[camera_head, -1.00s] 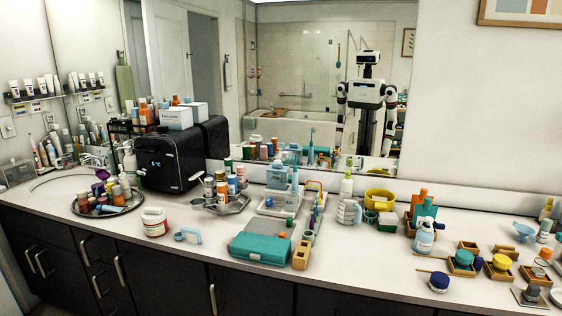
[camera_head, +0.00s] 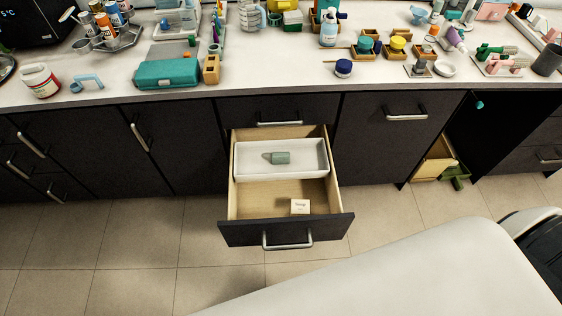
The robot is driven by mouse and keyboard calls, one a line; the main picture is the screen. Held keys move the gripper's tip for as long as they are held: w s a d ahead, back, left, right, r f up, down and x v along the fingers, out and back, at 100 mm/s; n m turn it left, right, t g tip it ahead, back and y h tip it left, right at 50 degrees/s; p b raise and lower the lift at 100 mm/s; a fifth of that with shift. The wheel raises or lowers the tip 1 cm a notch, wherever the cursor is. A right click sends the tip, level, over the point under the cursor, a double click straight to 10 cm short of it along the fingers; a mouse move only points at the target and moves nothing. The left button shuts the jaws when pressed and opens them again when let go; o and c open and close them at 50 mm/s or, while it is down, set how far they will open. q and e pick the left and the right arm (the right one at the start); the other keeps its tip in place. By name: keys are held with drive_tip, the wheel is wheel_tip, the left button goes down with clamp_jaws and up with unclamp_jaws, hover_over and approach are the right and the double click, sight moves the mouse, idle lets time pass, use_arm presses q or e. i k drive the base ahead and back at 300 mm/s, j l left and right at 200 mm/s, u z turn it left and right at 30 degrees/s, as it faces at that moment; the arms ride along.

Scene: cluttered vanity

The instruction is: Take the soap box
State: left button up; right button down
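A small white box with dark lettering, which looks like the soap box (camera_head: 300,206), lies in the front right part of an open drawer (camera_head: 259,198). The lettering is too small to read with certainty. Behind it in the drawer is a white tray (camera_head: 250,170) holding a grey-green tube or bottle (camera_head: 277,157). The soap box lies outside this tray, on the drawer's bare wooden floor. Neither of my grippers shows in the view.
The drawer front with its silver handle (camera_head: 287,243) juts out below the counter (camera_head: 280,85). The counter holds a teal case (camera_head: 168,74), a blue jar (camera_head: 343,68) and many bottles. A cabinet at the right stands open with a yellow bin (camera_head: 434,160). Tiled floor is clear at left.

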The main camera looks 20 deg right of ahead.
sight(299, 207)
drive_tip(key=z, duration=0.85)
